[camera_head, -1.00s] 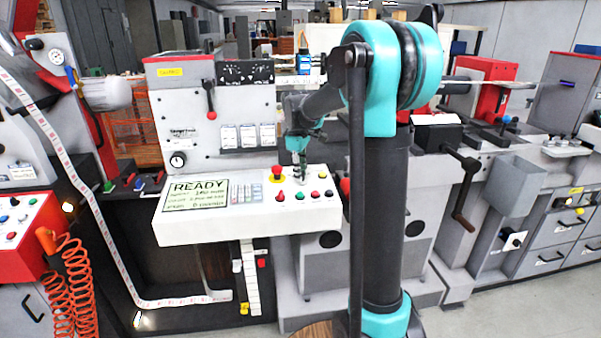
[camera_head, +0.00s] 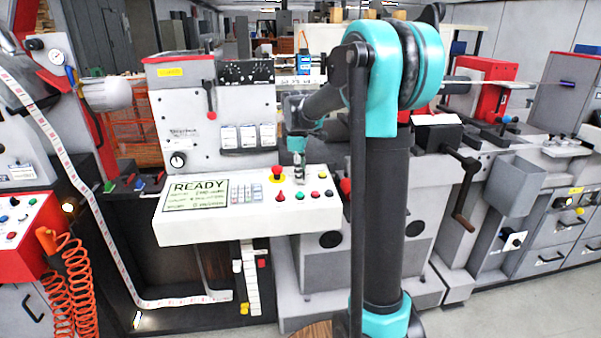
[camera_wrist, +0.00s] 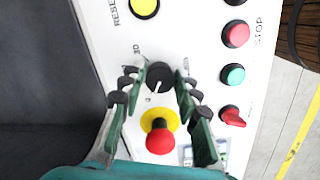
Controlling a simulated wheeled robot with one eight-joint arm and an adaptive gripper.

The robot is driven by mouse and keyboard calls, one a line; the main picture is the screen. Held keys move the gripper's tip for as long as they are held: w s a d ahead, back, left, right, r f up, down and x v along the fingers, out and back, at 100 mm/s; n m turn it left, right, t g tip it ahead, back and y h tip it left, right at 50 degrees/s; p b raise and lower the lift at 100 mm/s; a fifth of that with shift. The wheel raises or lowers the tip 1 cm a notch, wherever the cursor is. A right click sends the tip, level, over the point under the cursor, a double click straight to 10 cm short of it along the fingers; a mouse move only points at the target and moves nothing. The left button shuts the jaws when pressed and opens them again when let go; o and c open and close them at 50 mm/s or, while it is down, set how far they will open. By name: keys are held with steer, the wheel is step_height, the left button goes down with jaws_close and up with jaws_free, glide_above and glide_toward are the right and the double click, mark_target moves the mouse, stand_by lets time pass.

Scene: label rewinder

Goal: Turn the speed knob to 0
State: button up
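The black speed knob (camera_wrist: 160,74) is on the white panel in the wrist view. Its white pointer line aims down and slightly left, toward a small printed mark (camera_wrist: 149,99) too small to read surely. Another printed number (camera_wrist: 137,60) is at its upper left. My gripper (camera_wrist: 157,79) is open, with one green finger on each side of the knob and small gaps showing. In the head view my gripper (camera_head: 299,173) points down at the control panel (camera_head: 240,228) and hides the knob.
A red mushroom button on a yellow base (camera_wrist: 160,140) sits close below the knob, between the fingers. A yellow button (camera_wrist: 145,7), red button (camera_wrist: 236,34), green button (camera_wrist: 233,75) and red switch (camera_wrist: 232,117) are nearby. The display (camera_head: 198,194) reads READY.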

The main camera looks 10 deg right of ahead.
steer(key=shift+o, duration=1.3)
step_height(320, 180, up, 12)
steer(key=s+a, duration=0.1)
steer(key=shift+s, duration=0.25)
steer(key=shift+f, duration=0.1)
